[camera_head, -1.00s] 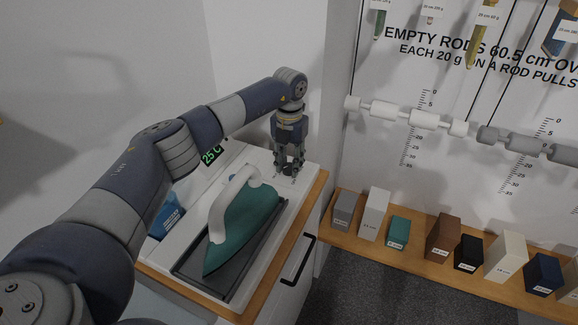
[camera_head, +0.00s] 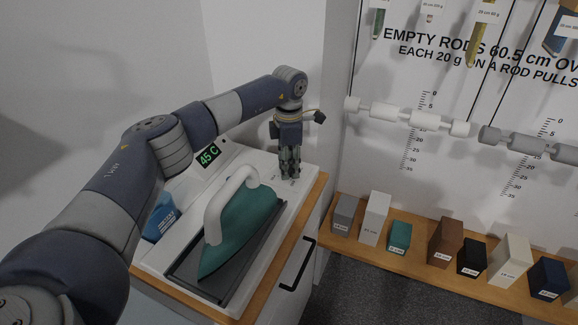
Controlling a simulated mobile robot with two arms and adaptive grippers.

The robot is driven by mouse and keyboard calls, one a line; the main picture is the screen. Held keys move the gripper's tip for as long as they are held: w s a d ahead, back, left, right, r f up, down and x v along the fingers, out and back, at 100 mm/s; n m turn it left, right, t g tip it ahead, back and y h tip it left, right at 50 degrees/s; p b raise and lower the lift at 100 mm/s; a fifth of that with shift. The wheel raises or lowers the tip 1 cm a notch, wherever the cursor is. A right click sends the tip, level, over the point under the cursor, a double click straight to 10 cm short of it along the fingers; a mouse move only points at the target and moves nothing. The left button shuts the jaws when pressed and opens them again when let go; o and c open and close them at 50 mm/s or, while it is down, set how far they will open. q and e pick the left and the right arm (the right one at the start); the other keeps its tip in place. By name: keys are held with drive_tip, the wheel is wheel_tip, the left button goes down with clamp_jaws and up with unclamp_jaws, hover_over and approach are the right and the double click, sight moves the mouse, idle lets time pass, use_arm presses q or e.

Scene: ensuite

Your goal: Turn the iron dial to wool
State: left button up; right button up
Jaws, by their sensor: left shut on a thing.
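The teal iron (camera_head: 243,229) with a white handle (camera_head: 217,205) rests on a dark plate on the white station (camera_head: 163,259). My left gripper (camera_head: 289,174) points straight down at the station's far right end, beyond the iron. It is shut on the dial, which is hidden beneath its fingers. Small marks beside the fingers are too small to read. My right gripper is not in view.
A wooden shelf (camera_head: 410,263) with several coloured blocks runs along the right. White and grey rods (camera_head: 424,119) hang on the wall above it. A black drawer handle (camera_head: 297,264) is below the counter edge.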

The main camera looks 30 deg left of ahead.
use_arm(q)
drive_tip(key=m, duration=0.4)
drive_tip(key=shift+r+m+b, duration=0.1)
drive_tip(key=shift+m+b, duration=0.2)
drive_tip(key=shift+m, duration=2.2)
drive_tip(key=shift+r, duration=0.1)
drive_tip(key=o, duration=1.1)
drive_tip(key=shift+a, duration=0.1)
drive_tip(key=shift+c, duration=0.2)
drive_tip(key=shift+s, duration=0.15)
wheel_tip(320, 180, up, 12)
